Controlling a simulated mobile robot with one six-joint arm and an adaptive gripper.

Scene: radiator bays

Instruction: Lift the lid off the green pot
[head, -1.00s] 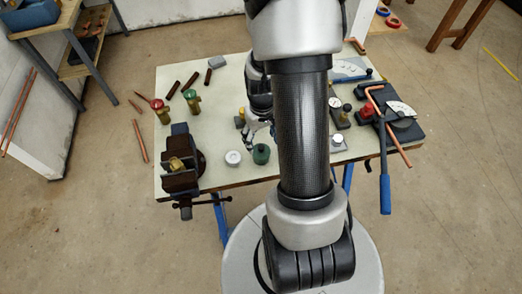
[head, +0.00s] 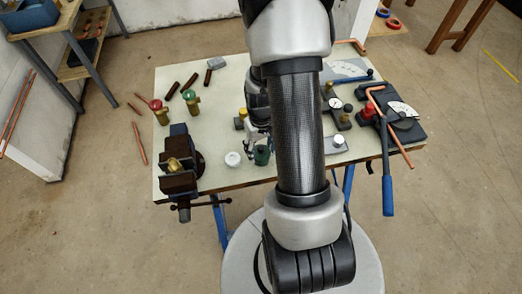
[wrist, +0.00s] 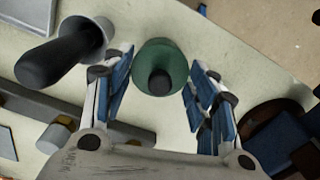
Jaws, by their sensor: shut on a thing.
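The green pot (head: 262,156) stands near the front edge of the bench, partly hidden by my gripper. In the wrist view its round green lid (wrist: 143,75) with a dark knob (wrist: 160,82) sits between my blue-padded fingers. My gripper (wrist: 160,75) is shut on the lid, one finger at each side of it. In the head view my gripper (head: 259,145) is at the pot's top. I cannot tell whether the lid is apart from the pot.
A small white pot (head: 233,159) stands just left of the green pot. A vise (head: 179,174) is at the bench's left front corner. A blue-handled bender (head: 387,190) is at the right. Several dark tubes lie at the back left.

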